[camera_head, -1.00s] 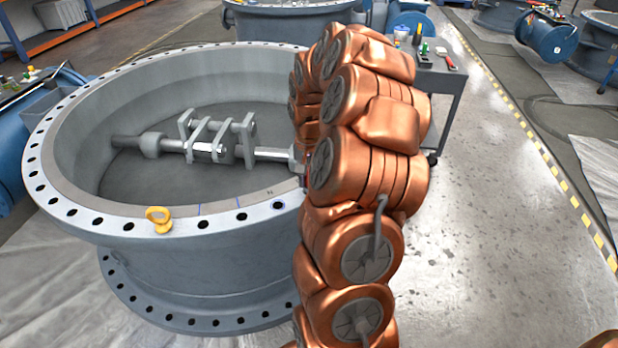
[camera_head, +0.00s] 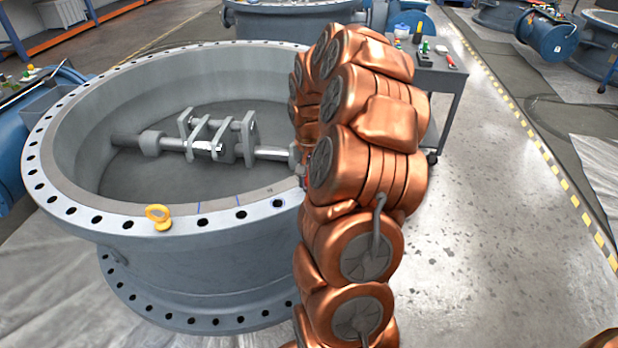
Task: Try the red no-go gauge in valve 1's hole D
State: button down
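A large grey valve body (camera_head: 190,250) stands open at the left, with a flat flange ring of bolt holes around its top. I cannot read which valve it is or which hole is D. Faint blue marks show on the near part of the flange, beside several dark holes (camera_head: 202,222). A small red item (camera_head: 450,60) lies on the grey cart (camera_head: 440,85) behind my arm; it is too small to tell whether it is the no-go gauge. My copper arm rises right of the valve and covers part of its right rim. My gripper is hidden from view.
Linkage and a shaft (camera_head: 200,145) cross the valve's inside. Other blue and grey valves (camera_head: 548,36) stand at the back. The speckled floor (camera_head: 500,200) at the right is clear.

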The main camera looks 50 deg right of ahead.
jog(key=shift+f, duration=0.6)
jog(key=shift+r, duration=0.15)
dwell(0.7)
jog(key=shift+r+p, duration=0.45)
jog(key=shift+r, duration=2.75)
